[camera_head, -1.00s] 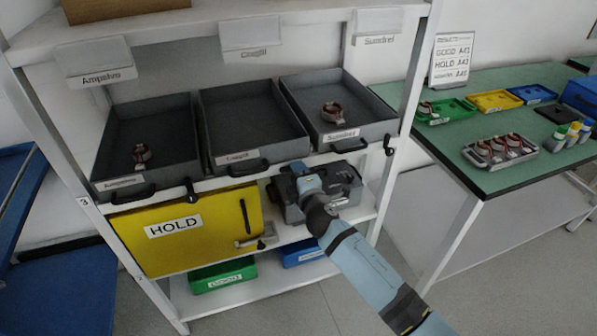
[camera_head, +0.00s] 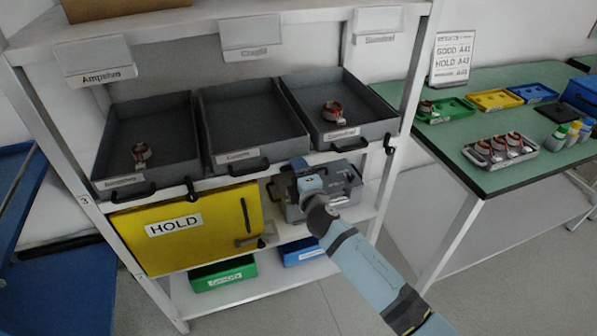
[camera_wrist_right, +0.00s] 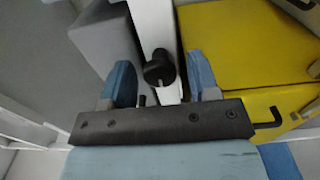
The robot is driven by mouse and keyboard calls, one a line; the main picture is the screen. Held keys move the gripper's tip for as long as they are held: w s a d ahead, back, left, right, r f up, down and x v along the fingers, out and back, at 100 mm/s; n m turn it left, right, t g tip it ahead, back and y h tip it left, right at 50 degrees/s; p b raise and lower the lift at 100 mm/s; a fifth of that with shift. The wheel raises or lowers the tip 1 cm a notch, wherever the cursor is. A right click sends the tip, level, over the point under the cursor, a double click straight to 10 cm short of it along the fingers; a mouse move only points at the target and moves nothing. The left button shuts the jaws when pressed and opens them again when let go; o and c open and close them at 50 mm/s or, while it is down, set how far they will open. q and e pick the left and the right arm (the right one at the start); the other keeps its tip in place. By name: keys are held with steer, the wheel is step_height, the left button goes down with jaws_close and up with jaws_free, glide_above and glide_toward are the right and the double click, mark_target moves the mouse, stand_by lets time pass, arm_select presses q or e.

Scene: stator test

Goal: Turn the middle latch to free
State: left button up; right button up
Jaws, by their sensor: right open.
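A black latch knob (camera_wrist_right: 158,70) on a white shelf upright shows in the wrist view, between the two fingers of my right gripper (camera_wrist_right: 160,84). The fingers are open, one on each side of it, and I see no clear contact. In the head view my right gripper (camera_head: 300,170) is at the shelf front, right of the yellow HOLD panel (camera_head: 200,245), and its wrist hides the knob. Two other black latches show there, a left one (camera_head: 191,188) and a right one (camera_head: 389,145). My left gripper is not in view.
Three grey trays (camera_head: 232,163) stand just above, with handles jutting forward. A grey case (camera_head: 347,187) sits behind my right wrist. A green bin (camera_head: 222,275) and a blue bin (camera_head: 302,252) are below. A green-topped table (camera_head: 500,180) stands at right.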

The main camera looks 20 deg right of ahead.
steer(key=s, duration=1.3)
steer(key=shift+s+d, duration=0.15)
steer(key=shift+d, duration=0.1)
steer(key=s+a+f+m+g+y, duration=0.1)
steer(key=s+f+m+g, duration=0.3)
steer(key=s+f+m, duration=0.5)
steer(key=s+f+m+g+y, duration=0.25)
steer(key=s+f+m, duration=0.35)
steer(key=s, duration=0.6)
arm_select(q)
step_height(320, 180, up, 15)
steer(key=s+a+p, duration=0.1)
steer(key=p, duration=2)
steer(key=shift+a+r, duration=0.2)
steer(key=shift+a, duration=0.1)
arm_select(e)
step_height(320, 180, up, 17)
steer(key=d, duration=0.1)
steer(key=shift+s+m+h, duration=0.3)
steer(key=shift+s+h, duration=0.05)
steer(key=shift+h, duration=0.1)
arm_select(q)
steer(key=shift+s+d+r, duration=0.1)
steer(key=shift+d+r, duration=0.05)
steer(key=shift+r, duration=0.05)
arm_select(e)
steer(key=shift+d+r+g, duration=0.1)
steer(key=shift+g, duration=0.15)
